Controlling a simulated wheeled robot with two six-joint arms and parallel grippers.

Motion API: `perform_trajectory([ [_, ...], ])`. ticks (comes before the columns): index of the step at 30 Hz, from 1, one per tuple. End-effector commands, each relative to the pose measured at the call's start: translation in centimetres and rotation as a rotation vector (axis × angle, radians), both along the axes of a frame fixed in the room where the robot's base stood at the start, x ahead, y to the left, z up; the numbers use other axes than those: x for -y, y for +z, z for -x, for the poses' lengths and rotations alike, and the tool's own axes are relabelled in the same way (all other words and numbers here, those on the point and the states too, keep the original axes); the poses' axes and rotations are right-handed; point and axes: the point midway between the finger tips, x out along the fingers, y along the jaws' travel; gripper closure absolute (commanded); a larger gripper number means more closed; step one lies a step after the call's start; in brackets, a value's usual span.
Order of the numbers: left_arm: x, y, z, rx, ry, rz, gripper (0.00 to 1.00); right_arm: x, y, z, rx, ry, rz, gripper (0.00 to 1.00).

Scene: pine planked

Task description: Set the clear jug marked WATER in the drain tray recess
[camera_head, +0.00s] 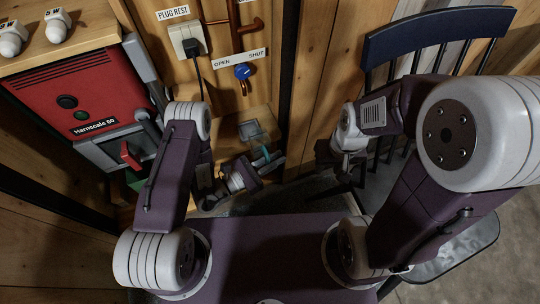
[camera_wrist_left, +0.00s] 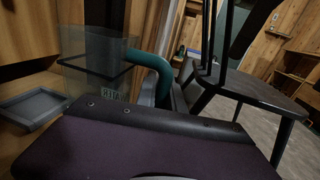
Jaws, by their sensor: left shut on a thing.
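The clear jug (camera_wrist_left: 92,78) stands roughly upright in the left wrist view, with a dark level surface showing inside. Part of its WATER marking reads reversed through the wall. Its teal handle (camera_wrist_left: 152,72) curves down on the right side. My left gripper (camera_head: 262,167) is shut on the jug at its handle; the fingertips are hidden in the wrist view. The grey drain tray (camera_wrist_left: 38,107) lies left of the jug in that view, its square recess empty. I cannot tell the jug's height over it. My right gripper (camera_head: 346,172) is apart, at the right; its jaws are unclear.
A red machine (camera_head: 80,95) stands at the left. A plug (camera_head: 190,42) with a hanging cord and a blue valve knob (camera_head: 243,71) are on the wall behind. A dark chair (camera_head: 430,45) stands at the right, also showing in the wrist view (camera_wrist_left: 255,95).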

Motion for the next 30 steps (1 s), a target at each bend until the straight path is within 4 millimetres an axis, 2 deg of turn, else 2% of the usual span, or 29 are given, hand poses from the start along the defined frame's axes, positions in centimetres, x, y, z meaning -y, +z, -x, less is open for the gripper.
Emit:
perform_trajectory([
  [8, -0.1, -0.1, -0.7, 0.002, -0.004, 0.001, 1.00, 0.0, -0.4, 0.0, 0.000, 0.000, 0.000, 0.64],
  [30, -2.4, -0.6, -7.6, 0.004, -0.003, 0.000, 1.00, 0.0, -3.0, 0.0, 0.000, 0.000, 0.000, 0.64],
])
